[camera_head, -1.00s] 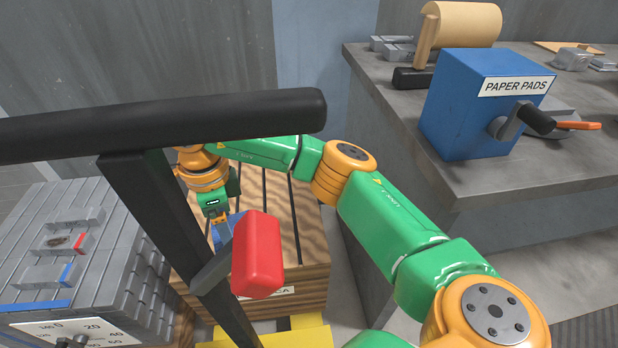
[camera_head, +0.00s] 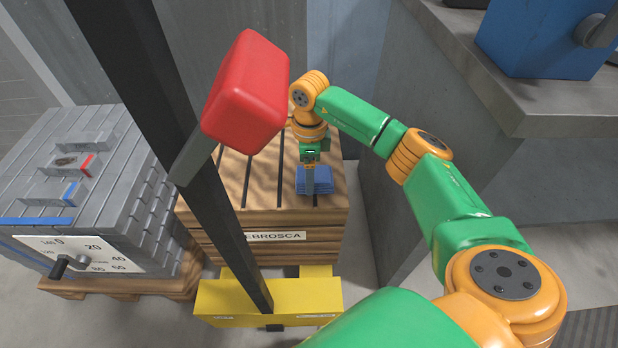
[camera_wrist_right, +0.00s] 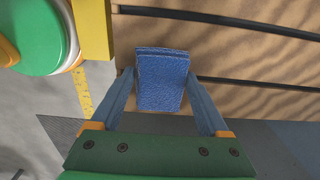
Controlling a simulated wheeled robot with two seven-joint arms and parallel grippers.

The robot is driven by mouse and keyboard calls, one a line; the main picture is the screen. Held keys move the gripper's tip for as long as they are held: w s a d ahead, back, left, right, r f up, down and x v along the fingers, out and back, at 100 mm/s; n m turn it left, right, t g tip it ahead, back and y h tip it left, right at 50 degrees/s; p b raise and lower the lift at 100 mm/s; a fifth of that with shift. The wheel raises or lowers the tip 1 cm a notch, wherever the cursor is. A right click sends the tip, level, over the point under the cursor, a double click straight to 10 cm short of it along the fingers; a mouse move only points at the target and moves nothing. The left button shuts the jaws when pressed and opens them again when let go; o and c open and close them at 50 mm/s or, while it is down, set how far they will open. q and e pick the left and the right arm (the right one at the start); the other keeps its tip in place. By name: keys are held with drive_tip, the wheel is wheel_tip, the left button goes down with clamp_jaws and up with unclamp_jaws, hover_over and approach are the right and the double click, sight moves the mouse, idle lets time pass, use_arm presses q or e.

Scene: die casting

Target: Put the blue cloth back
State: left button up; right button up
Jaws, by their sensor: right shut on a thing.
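The blue cloth (camera_head: 314,182) is a folded, layered pad at the right front part of the slatted wooden crate top (camera_head: 262,190). My right gripper (camera_head: 310,172) points down from above, shut on the cloth. In the right wrist view the cloth (camera_wrist_right: 162,78) sits between the two blue-grey fingers of the gripper (camera_wrist_right: 161,76), over the wood-grained top near its edge. Whether the cloth rests on the wood or hangs just above it, I cannot tell. My left gripper is not in view.
A black post with a red block (camera_head: 247,90) stands in front of the crate, above a yellow base (camera_head: 268,302). A grey slatted block with a dial (camera_head: 85,250) is at left. A grey workbench (camera_head: 505,85) with a blue box (camera_head: 540,35) is at right.

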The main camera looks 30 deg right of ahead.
drive_tip(key=shift+f, duration=0.45)
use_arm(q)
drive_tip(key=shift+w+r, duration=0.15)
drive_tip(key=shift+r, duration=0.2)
use_arm(e)
drive_tip(key=shift+f, duration=0.1)
drive_tip(key=o, duration=1.2)
drive_tip(key=shift+c, duration=0.2)
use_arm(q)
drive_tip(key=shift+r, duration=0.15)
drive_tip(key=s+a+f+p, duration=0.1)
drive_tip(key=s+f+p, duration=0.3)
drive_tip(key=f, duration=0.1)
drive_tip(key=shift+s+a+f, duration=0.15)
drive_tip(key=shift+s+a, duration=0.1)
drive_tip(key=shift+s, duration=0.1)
use_arm(e)
wheel_tip(320, 180, up, 12)
drive_tip(key=shift+r, duration=0.2)
